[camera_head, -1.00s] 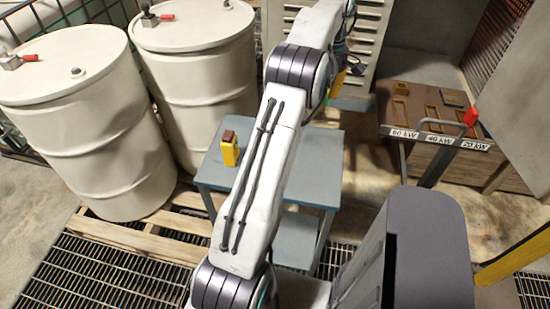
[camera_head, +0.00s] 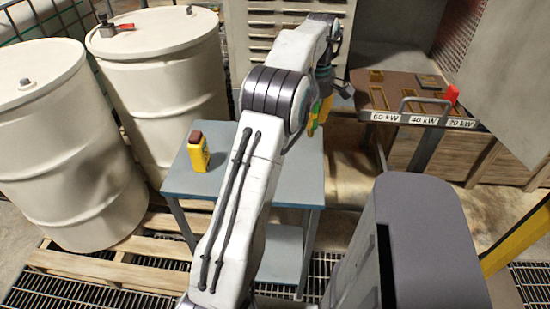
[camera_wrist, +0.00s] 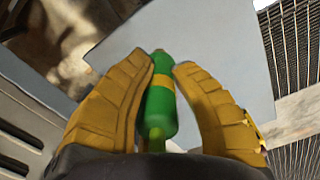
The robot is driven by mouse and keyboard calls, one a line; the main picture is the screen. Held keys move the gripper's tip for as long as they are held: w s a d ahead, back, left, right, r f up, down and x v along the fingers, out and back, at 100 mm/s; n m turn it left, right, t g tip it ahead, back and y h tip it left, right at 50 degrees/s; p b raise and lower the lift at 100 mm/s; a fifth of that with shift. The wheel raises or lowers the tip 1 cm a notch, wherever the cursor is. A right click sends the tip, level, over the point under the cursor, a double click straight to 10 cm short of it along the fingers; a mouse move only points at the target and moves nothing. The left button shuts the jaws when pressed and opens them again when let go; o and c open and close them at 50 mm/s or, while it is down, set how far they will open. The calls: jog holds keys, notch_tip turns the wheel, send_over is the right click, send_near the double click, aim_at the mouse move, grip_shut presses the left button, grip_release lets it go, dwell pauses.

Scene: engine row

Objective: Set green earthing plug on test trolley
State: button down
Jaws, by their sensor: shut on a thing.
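My gripper (camera_wrist: 160,75) is shut on the green earthing plug (camera_wrist: 160,105), which has a yellow band and lies between the two yellow fingers. In the head view the green plug (camera_head: 325,108) shows partly beside my wrist, near the trolley's far right corner. The test trolley, a blue-grey table with a lower shelf (camera_head: 296,178), stands below my arm. Its top fills much of the wrist view (camera_wrist: 215,45) behind the plug. The plug looks held above the top, apart from it. My arm hides the middle of the trolley.
A yellow device with a brown top (camera_head: 198,155) stands on the trolley's left part. Two cream drums (camera_head: 165,85) stand left on a wooden pallet (camera_head: 95,265). A labelled bench with slots and a red part (camera_head: 410,105) is at the right. The trolley's right part looks clear.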

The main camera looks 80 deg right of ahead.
jog(key=shift+w+a+f+p, duration=0.3)
jog(key=shift+w+a+f, duration=0.55)
jog(key=shift+w+f, duration=0.6)
jog(key=shift+w+a+f+p, duration=0.25)
jog(key=shift+w+a+f, duration=0.7)
jog(key=shift+f, duration=0.75)
jog(key=shift+w+a+f+p, duration=0.3)
jog(key=shift+w+a+f, duration=0.45)
jog(key=shift+w+f, duration=0.75)
jog(key=shift+s+f, duration=0.15)
jog(key=shift+f, duration=0.05)
jog(key=c, duration=1.2)
grip_release()
jog(key=shift+r, duration=0.15)
